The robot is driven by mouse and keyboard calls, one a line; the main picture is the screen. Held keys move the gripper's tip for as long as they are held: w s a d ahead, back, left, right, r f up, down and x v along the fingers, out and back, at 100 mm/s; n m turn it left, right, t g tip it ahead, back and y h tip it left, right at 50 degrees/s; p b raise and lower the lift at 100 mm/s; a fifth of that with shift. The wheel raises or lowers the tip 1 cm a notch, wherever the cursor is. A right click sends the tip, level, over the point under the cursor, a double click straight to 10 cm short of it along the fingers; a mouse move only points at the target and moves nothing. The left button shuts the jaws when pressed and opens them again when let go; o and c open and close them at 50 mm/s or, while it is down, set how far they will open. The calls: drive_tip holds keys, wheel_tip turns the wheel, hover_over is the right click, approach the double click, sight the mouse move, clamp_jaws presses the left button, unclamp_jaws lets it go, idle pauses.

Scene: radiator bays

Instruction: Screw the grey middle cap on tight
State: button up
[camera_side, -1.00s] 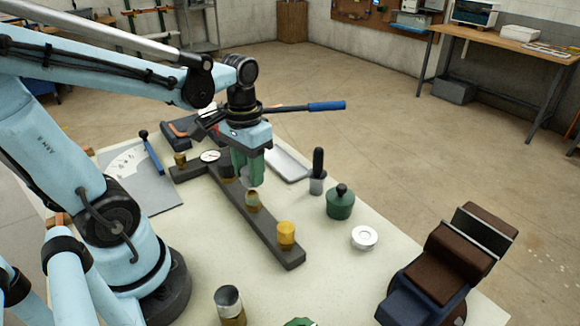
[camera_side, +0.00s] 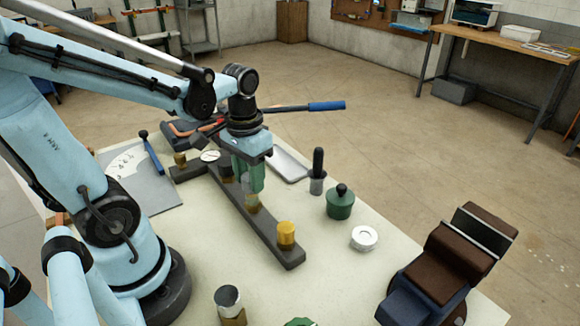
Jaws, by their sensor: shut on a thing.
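A dark bar (camera_side: 262,232) lies across the pale table with several brass fittings along it. My gripper (camera_side: 250,185) has green fingers and points down over the middle brass neck (camera_side: 252,208). It is shut on the grey cap, which is mostly hidden between the fingers. The fingertips are right at the top of the neck. I cannot tell whether the cap's threads have engaged.
A green pot with a black knob (camera_side: 341,202), a black-handled tool (camera_side: 317,172) and a white ring (camera_side: 364,238) stand right of the bar.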

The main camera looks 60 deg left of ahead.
drive_tip(key=shift+f, duration=1.1)
idle(0.5)
drive_tip(key=o, duration=1.1)
drive_tip(key=shift+r, duration=0.15)
drive_tip(key=shift+r, duration=5.9)
drive_tip(key=shift+c, duration=0.2)
drive_tip(key=shift+f, duration=0.15)
drive_tip(key=shift+c, duration=0.6)
wheel_tip(320, 180, down, 3)
drive_tip(key=m, duration=0.2)
drive_tip(key=shift+w+m, duration=0.1)
drive_tip(key=shift+m, duration=0.2)
drive_tip(key=shift+f, duration=2.4)
